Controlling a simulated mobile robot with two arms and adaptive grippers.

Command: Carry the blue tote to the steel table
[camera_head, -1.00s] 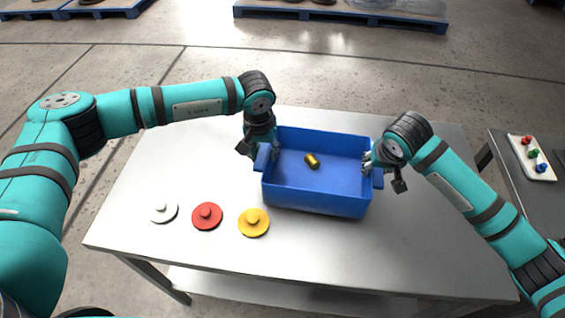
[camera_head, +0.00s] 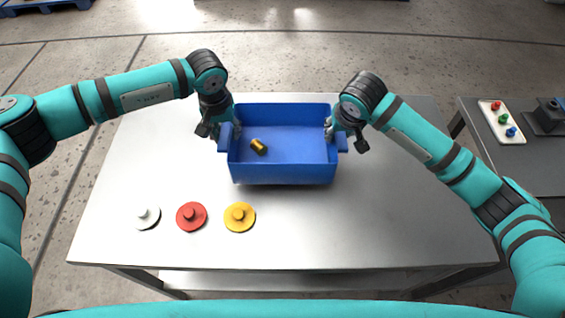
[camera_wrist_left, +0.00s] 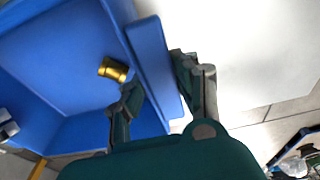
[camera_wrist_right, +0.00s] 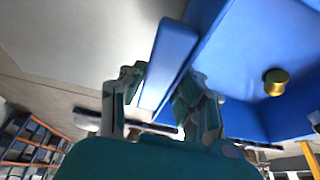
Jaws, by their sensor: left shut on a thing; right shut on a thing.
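The blue tote (camera_head: 285,173) is over the far middle of the steel table (camera_head: 385,215), roughly level. Whether its base touches the top cannot be told. A small brass cylinder (camera_head: 259,146) lies inside it and also shows in the left wrist view (camera_wrist_left: 113,69) and right wrist view (camera_wrist_right: 276,82). My left gripper (camera_head: 229,133) is shut on the tote's left handle, with a finger on each side of it in the left wrist view (camera_wrist_left: 156,92). My right gripper (camera_head: 336,132) is shut on the right handle, which shows between its fingers in the right wrist view (camera_wrist_right: 160,85).
White (camera_head: 147,216), red (camera_head: 191,216) and yellow (camera_head: 240,217) knobbed discs lie at the table's front left. The front right of the top is clear. A darker side table (camera_head: 500,165) at the right holds a white plate (camera_head: 508,133) with coloured knobs.

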